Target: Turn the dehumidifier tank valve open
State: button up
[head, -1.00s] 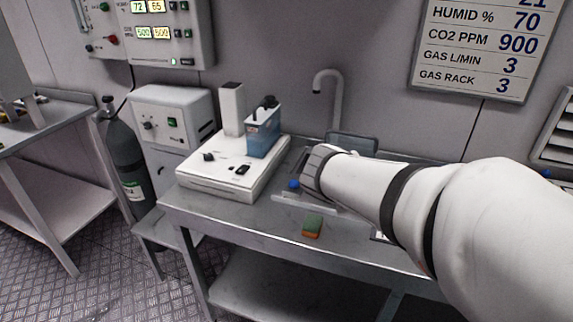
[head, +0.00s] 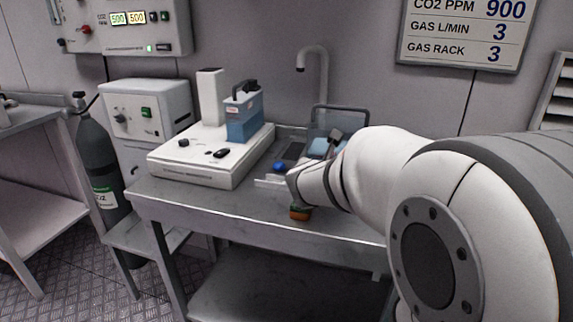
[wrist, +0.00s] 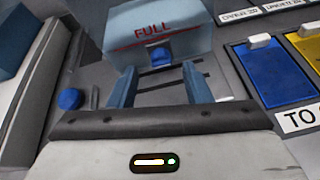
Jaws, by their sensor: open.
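A pale blue tank (wrist: 160,28) marked FULL stands just ahead of my gripper in the wrist view. A small blue valve (wrist: 162,56) sits low on its front. My gripper (wrist: 158,72) is open, its two blue-grey fingers either side of the valve and slightly short of it. I cannot tell whether they touch it. In the head view a pale blue piece, probably this tank (head: 322,147), shows behind my arm at the sink. My arm hides the valve and the fingers there.
A blue knob (wrist: 70,98) lies left of my gripper. Blue (wrist: 268,72) and yellow (wrist: 309,48) labelled panels are at right.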

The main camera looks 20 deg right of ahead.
jog(key=shift+b+x, duration=0.3)
jog(key=shift+x, duration=1.15)
jog(key=shift+c, duration=0.4)
